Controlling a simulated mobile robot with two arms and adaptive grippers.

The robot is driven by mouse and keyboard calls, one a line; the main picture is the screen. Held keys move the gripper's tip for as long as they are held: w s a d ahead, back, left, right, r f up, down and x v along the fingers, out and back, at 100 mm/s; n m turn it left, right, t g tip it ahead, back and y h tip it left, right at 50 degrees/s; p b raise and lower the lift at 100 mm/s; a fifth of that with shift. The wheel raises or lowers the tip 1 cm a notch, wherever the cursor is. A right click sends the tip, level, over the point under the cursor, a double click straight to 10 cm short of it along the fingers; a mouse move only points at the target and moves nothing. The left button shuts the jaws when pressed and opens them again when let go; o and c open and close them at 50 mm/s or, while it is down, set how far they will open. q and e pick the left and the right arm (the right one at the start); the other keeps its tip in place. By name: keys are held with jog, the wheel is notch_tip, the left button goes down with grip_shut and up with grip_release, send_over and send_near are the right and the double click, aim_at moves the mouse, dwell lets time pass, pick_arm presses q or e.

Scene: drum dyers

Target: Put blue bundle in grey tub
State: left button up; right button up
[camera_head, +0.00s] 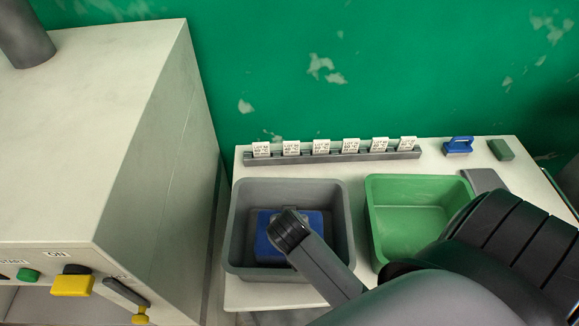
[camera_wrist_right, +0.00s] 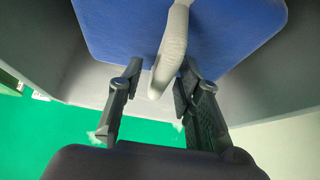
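The blue bundle (camera_head: 265,240) sits inside the grey tub (camera_head: 238,225), partly covered by my right arm in the head view. In the right wrist view the blue bundle (camera_wrist_right: 110,28) fills the top, with a pale grey tie or strap (camera_wrist_right: 172,45) across it. My right gripper (camera_wrist_right: 157,80) has one finger on each side of this strap. Its fingers are apart, with a gap between the left finger and the strap. In the head view the fingers are hidden under my arm. My left gripper is not in view.
An empty green tub (camera_head: 410,222) stands right of the grey tub. A rail with several white lot tags (camera_head: 335,152) runs behind them. A blue-handled item (camera_head: 458,146) and a small green block (camera_head: 501,150) lie at the back right. A large pale machine (camera_head: 95,130) stands left.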

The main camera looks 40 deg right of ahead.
jog(key=shift+r, duration=0.1)
jog(key=b+v, duration=0.2)
jog(key=v, duration=1)
dwell(0.4)
